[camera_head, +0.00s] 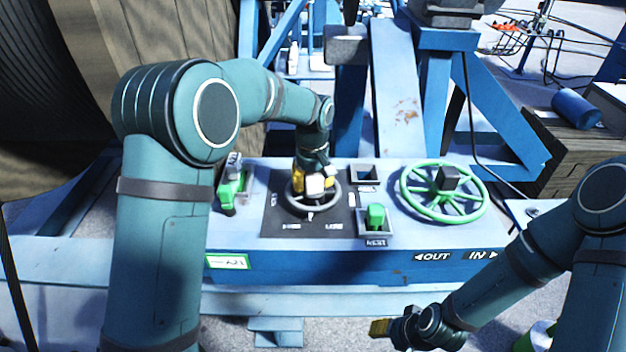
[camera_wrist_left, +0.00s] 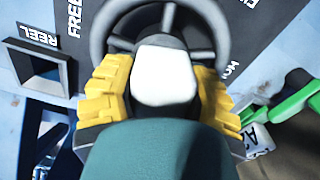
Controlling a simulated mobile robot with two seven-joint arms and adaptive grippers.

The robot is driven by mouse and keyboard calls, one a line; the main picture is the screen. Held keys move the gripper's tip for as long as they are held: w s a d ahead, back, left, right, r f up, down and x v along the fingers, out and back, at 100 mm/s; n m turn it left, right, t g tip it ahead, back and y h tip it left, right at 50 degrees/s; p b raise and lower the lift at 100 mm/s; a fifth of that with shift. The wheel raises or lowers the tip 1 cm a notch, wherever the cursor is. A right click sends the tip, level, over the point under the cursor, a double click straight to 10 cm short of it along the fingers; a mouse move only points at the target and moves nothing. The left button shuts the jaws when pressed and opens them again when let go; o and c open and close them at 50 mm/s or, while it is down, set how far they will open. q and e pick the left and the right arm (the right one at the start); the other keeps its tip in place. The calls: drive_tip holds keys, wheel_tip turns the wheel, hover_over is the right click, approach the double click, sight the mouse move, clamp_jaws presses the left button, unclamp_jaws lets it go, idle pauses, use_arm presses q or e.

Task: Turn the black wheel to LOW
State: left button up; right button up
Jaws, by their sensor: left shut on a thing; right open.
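The black wheel (camera_head: 336,202) is on a dark label plate in the middle of the blue control panel. White lettering on the plate surrounds it, and a small white mark shows at its near side. My left gripper (camera_head: 313,181) comes down over the wheel's middle. In the left wrist view, the yellow fingers of my left gripper (camera_wrist_left: 160,88) stand on both sides of the hub, and the wheel's rim and spokes (camera_wrist_left: 108,22) show beyond them. The exact contact is partly hidden. My right gripper (camera_head: 388,328) is low at the front, away from the panel and empty.
A green handwheel (camera_head: 444,215) is right of the black wheel on the panel. Green levers stand to its left (camera_head: 227,192) and at its right front (camera_head: 375,216). A large wooden reel (camera_head: 60,130) fills the left. Blue frame beams rise behind the panel.

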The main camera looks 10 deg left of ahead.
use_arm(q)
drive_tip(key=n+p, duration=0.1)
drive_tip(key=n, duration=0.5)
drive_tip(key=shift+a+r+n, duration=0.1)
drive_tip(key=shift+n, duration=0.2)
idle(0.4)
drive_tip(key=o, duration=1.3)
wheel_tip(320, 180, up, 12)
